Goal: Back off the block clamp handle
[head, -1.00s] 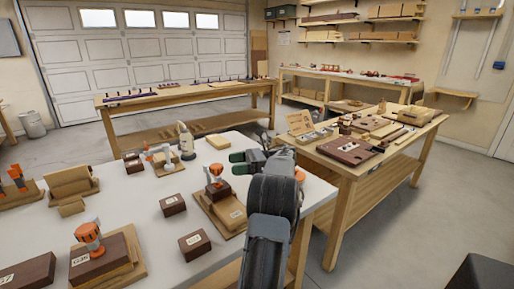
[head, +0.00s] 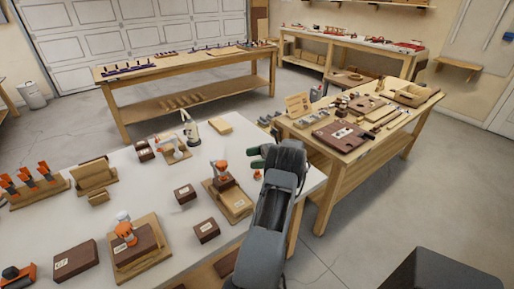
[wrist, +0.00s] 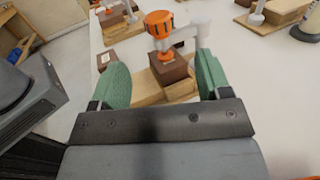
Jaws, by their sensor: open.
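A block clamp with an orange knob handle (head: 221,166) stands on a dark brown block over a light wooden base (head: 236,203) on the white bench. In the wrist view its orange handle (wrist: 160,24) and grey arm (wrist: 188,33) rise above the brown block (wrist: 171,68). My gripper (head: 261,156) is to the right of this clamp in the head view. In the wrist view my gripper (wrist: 161,62) has its green fingers wide apart and empty. The handle appears between and beyond the fingertips, with no contact visible.
Another orange-knobbed clamp (head: 125,231) stands at the front, and a further one (head: 170,142) at the back. Loose brown blocks (head: 206,231) lie between them. A wooden workbench (head: 345,170) with parts is at right.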

